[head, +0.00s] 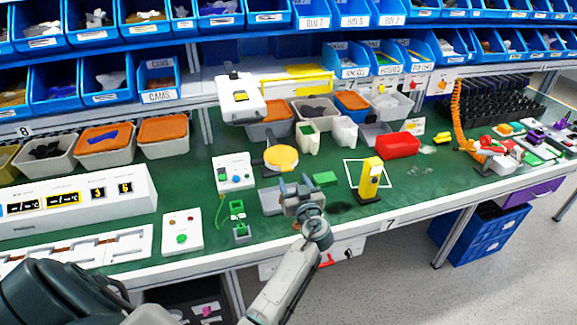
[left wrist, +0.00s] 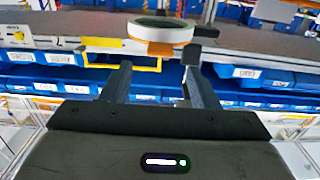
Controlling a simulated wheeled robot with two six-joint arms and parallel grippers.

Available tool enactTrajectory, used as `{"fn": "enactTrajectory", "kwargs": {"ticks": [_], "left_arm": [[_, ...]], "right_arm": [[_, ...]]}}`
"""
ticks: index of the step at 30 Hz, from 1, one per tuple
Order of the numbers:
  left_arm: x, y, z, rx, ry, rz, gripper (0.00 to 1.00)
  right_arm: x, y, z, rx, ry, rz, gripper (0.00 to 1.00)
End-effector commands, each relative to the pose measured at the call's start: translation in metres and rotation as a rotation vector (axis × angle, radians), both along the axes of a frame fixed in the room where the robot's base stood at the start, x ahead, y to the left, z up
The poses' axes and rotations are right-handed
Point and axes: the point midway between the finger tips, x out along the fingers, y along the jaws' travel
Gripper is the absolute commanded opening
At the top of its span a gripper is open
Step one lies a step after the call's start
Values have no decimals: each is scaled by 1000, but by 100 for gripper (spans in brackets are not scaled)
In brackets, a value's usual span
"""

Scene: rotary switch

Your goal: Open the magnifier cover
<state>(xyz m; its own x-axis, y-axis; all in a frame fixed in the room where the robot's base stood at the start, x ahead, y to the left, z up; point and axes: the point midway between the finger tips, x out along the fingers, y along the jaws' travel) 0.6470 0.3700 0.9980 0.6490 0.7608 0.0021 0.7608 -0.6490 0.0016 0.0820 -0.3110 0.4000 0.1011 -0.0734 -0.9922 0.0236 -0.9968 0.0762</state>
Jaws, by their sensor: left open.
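The magnifier with its round yellow cover (head: 281,157) stands on the green bench, in the middle of the head view. The cover lies flat over the round head and looks closed. My left gripper (head: 295,184) is open and empty, just in front of the magnifier and a little below its disc in the picture. In the left wrist view the round magnifier head (left wrist: 160,31), with an orange and white rim, shows just beyond the spread fingers of the gripper (left wrist: 159,62). I cannot tell whether a finger touches it. My right gripper is not in view.
A white switch box (head: 234,173) stands left of the magnifier. Grey bins and a red bin (head: 398,145) stand behind. Bare green bench lies towards the front right.

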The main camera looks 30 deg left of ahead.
Motion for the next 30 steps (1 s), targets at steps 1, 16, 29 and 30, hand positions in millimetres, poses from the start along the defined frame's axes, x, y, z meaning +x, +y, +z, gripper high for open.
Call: {"fn": "enactTrajectory", "kwargs": {"ticks": [1, 16, 29, 30], "left_arm": [[7, 9, 7, 6, 2, 1, 55], [39, 46, 0, 1, 2, 0, 55], [38, 45, -1, -1, 2, 0, 7], [38, 45, -1, -1, 2, 0, 0]], "right_arm": [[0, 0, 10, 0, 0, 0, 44], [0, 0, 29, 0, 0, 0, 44], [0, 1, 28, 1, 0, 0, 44], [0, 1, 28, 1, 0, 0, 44]]}}
